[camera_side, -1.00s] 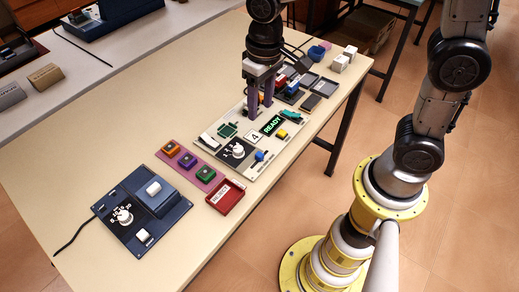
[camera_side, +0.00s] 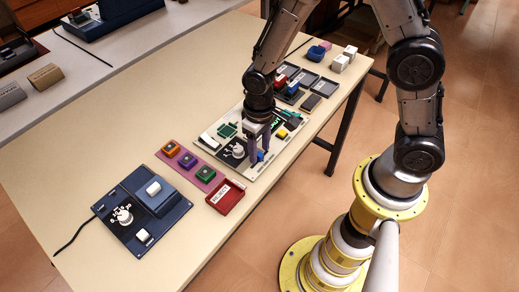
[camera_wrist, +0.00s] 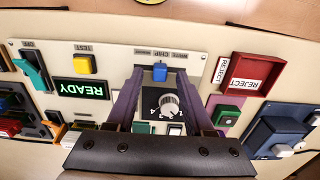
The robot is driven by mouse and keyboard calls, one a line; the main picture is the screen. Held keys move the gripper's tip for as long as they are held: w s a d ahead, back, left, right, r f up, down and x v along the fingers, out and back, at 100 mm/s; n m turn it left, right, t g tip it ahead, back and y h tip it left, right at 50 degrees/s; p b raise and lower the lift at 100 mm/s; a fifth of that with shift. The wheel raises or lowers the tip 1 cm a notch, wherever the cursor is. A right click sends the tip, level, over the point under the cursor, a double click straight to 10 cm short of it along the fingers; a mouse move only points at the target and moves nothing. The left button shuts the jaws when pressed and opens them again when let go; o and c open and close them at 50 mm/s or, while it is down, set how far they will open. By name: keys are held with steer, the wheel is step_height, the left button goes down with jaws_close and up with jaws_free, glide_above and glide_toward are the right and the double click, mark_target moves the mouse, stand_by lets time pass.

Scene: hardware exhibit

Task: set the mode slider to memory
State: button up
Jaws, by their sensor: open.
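The mode slider's blue knob (camera_side: 261,156) is at the near edge of the light panel (camera_side: 238,172). In the wrist view the blue knob (camera_wrist: 160,73) shows between my two purple fingers, with a visible gap on each side. Small labels lie above it, too small to read surely, so I cannot tell which mode it is at. My gripper (camera_side: 258,160) is open and points down over the slider; in the wrist view its fingertips (camera_wrist: 160,80) lie either side of the knob. I cannot tell how far the tips are above the panel.
A white rotary dial (camera_wrist: 168,104) is close beside the slider. The green READY display (camera_wrist: 80,89), yellow button (camera_wrist: 84,64) and teal switch (camera_wrist: 30,70) share the panel. The red reject tray (camera_side: 227,197) and blue-black device (camera_side: 142,212) stand nearby.

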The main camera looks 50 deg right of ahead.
steer(key=shift+f, duration=0.55)
jaws_close()
stand_by(1.1)
